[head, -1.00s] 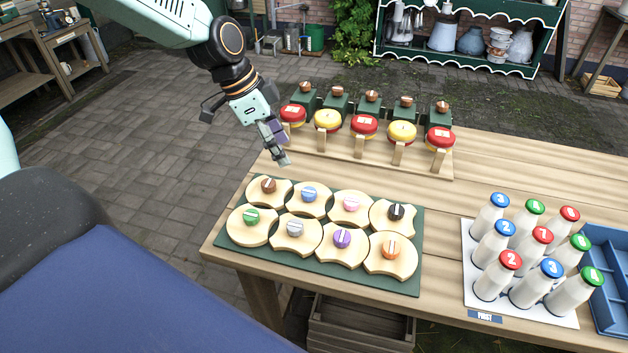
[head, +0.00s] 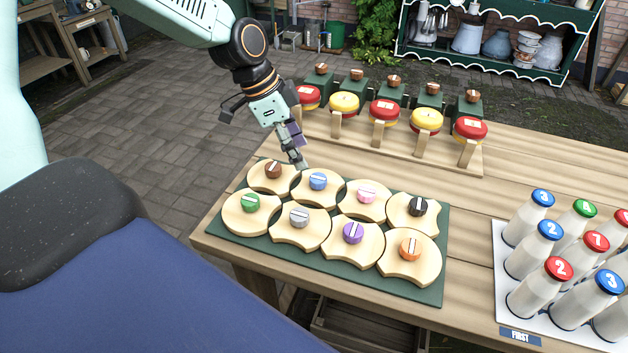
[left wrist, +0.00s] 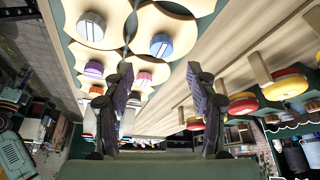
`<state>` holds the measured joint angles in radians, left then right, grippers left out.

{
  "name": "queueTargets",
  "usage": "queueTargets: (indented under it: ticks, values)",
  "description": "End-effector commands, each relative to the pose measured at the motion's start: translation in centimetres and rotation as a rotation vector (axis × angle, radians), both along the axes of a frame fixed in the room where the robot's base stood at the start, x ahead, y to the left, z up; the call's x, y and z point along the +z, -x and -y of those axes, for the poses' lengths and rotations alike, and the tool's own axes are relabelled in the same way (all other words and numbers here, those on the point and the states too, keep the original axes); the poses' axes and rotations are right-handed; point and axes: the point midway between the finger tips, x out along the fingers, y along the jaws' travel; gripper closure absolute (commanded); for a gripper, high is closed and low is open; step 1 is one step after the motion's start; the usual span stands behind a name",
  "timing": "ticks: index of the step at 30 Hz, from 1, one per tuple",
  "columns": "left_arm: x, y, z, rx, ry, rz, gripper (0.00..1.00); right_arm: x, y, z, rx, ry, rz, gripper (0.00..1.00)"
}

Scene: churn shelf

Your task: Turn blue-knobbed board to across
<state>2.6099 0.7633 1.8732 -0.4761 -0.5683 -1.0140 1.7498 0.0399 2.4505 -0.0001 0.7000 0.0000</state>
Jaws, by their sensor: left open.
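The blue-knobbed board (head: 327,195) is a pale wooden disc with a blue knob (head: 318,181) bearing a white line. It lies in the back row of the green mat (head: 432,290), between the brown-knobbed and pink-knobbed boards. Its blue knob also shows in the left wrist view (left wrist: 161,46). My left gripper (head: 297,160) hangs just behind and above the blue and brown boards, touching neither as far as I can tell. In the left wrist view its two fingers (left wrist: 160,95) stand wide apart with nothing between them. My right gripper is not in view.
Other boards with brown (head: 273,170), pink (head: 367,194), black, green, grey, purple and orange knobs crowd around it. Behind stands a rack of red and yellow rounds (head: 384,112). Numbered bottles (head: 534,250) stand at the right. Bare table lies between mat and rack.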

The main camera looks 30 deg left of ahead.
Motion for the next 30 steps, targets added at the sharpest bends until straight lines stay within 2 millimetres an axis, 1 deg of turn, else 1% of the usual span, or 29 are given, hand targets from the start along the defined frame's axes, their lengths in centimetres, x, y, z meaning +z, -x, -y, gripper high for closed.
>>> queueTargets:
  ticks: [5, 12, 16, 21, 29, 30]
  values:
    - [-1.5, -0.3, 0.4, -0.001, -0.003, -0.003, 0.43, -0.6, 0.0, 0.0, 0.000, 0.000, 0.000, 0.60]
    - [-5.1, -1.3, 1.6, -0.001, -0.004, -0.003, 0.43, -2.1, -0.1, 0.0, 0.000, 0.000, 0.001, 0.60]
    - [-6.4, -1.8, 2.1, -0.001, -0.003, -0.001, 0.43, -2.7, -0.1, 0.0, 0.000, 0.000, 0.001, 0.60]
    - [-7.1, -2.2, 2.4, -0.001, -0.002, 0.000, 0.43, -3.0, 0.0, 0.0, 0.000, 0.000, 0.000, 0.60]
    - [-7.1, -2.2, 2.5, 0.000, -0.002, 0.001, 0.43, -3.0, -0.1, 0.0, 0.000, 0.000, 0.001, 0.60]
    - [-7.1, -2.2, 2.5, 0.000, -0.002, 0.001, 0.44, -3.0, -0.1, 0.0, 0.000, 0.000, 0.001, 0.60]
